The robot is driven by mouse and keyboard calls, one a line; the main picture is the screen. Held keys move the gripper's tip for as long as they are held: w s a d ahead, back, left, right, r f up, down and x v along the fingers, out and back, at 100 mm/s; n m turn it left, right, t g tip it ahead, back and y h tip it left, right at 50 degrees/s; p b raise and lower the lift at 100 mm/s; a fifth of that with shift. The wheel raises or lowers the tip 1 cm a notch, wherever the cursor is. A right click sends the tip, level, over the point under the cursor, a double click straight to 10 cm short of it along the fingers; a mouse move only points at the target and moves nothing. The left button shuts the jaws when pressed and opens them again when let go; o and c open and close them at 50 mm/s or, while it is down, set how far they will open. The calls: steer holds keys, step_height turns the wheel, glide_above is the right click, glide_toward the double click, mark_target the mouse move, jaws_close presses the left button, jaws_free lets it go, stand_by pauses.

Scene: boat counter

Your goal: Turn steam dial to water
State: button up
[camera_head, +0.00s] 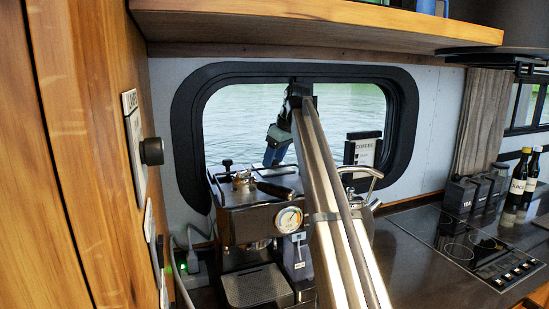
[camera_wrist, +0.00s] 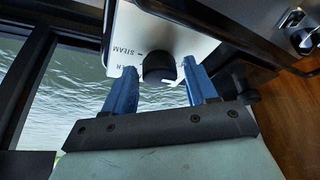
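The steam dial (camera_wrist: 158,68) is a round black knob with a white pointer mark, on a pale plate (camera_wrist: 125,30) lettered "STEAM" and a partly hidden word ending in "ER". The pointer faces the lower right of the wrist view. My gripper (camera_wrist: 160,66) is open, its two blue fingers apart, with the knob showing between the fingertips. A gap shows on the left side; I cannot tell how deep the tips reach. In the head view, my gripper (camera_head: 273,158) hangs behind the espresso machine (camera_head: 250,210), before the window. The dial cannot be made out there.
A window (camera_head: 240,110) lies behind the machine. A wooden shelf (camera_head: 320,18) hangs above, and a wooden wall (camera_head: 100,150) with a black knob (camera_head: 151,151) stands at left. A cooktop (camera_head: 460,245) lies further right.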

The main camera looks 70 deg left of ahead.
steer(key=c, duration=0.9)
steer(key=shift+m, duration=0.4)
steer(key=m+t, duration=0.1)
steer(key=m, duration=0.1)
steer(key=shift+s+d+m+y, duration=0.1)
steer(key=shift+s+m+y, duration=0.05)
steer(key=shift+m+y, duration=0.25)
steer(key=m+t, duration=0.1)
steer(key=m, duration=0.2)
steer(key=shift+s+m+t, duration=0.1)
steer(key=shift+m+t, duration=0.2)
steer(key=shift+m, duration=0.1)
steer(key=m+t, duration=0.1)
steer(key=m, duration=0.2)
steer(key=m+t, duration=0.1)
steer(key=m, duration=0.3)
steer(key=shift+s+a+t+h, duration=0.2)
steer(key=shift+t+h, duration=0.1)
steer(key=shift+h, duration=0.1)
steer(key=m+h, duration=0.1)
steer(key=m, duration=0.2)
steer(key=m+t+h, duration=0.1)
steer(key=m, duration=0.2)
steer(key=shift+a+m+t, duration=0.15)
steer(key=shift+m+t, duration=0.15)
steer(key=m+h, duration=0.2)
steer(key=m, duration=0.3)
steer(key=shift+a+m, duration=0.1)
steer(key=shift+m, duration=0.2)
